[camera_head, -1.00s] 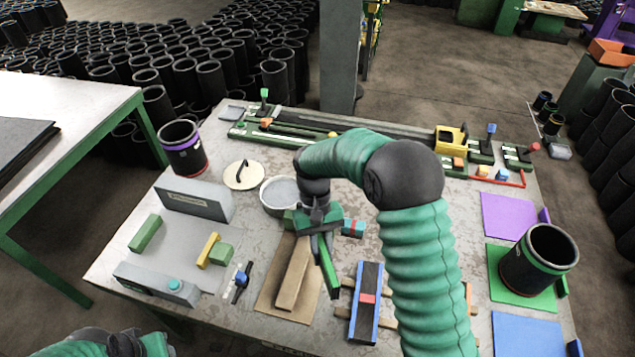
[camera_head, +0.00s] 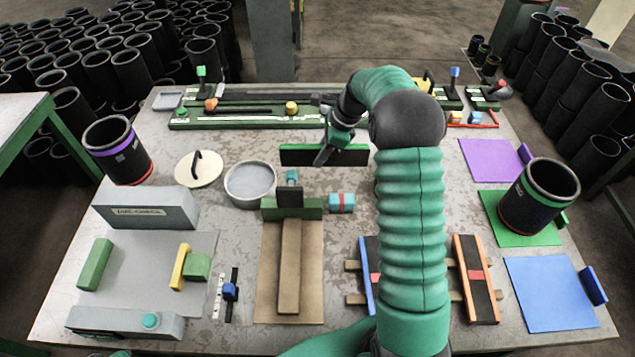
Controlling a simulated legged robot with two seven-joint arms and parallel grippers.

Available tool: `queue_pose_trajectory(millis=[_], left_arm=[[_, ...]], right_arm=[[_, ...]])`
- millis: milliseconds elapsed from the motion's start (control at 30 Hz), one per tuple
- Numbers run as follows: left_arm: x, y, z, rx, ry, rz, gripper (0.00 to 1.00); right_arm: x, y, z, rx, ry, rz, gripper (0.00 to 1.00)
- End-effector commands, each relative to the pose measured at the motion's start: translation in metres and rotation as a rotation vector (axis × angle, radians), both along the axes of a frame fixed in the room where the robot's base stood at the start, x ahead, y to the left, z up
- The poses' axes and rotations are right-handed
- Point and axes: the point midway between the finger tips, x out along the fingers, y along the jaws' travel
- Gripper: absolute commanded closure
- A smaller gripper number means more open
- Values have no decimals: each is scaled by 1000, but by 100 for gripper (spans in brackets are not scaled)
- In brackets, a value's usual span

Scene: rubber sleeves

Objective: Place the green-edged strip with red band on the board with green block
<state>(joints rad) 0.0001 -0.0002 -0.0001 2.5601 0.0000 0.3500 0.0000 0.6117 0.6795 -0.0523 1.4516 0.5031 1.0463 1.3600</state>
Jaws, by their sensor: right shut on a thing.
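My right gripper (camera_head: 335,150) is shut on the green-edged strip (camera_head: 298,155). It holds the strip crosswise above the table, beyond the brown board. The strip's long green edge faces me; I cannot see its red band. The brown board (camera_head: 262,290) lies below, with a green block (camera_head: 310,209) across its far end and a raised wooden bar (camera_head: 290,265) along its middle. The held strip is apart from the board and block. My left gripper is not in view.
A blue-edged strip (camera_head: 370,262) and an orange-edged strip (camera_head: 478,280) lie on wooden rails, right of the board. A grey bowl (camera_head: 250,183) and a teal block with a red band (camera_head: 341,202) stand near the green block. The green mat (camera_head: 495,215) carries a black sleeve (camera_head: 540,195).

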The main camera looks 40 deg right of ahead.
Motion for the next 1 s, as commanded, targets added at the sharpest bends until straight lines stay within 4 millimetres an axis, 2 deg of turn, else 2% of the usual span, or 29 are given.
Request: queue_pose_trajectory(millis=[33,200,433,600,767,800,967,1000], left_arm=[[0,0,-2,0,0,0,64],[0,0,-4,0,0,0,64],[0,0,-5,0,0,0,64],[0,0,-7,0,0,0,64],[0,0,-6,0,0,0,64],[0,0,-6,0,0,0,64],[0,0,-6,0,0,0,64],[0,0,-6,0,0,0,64]], right_arm=[[-1,1,-19,4,5,0,100],[1,1,-67,3,4,2,100],[0,3,-95,1,2,5,100],[1,1,-126,0,2,5,100],[1,1,-127,-1,0,5,100],[1,1,-127,-1,1,5,81],[1,1,-127,-1,1,5,60],[1,1,-127,-1,1,5,60]])
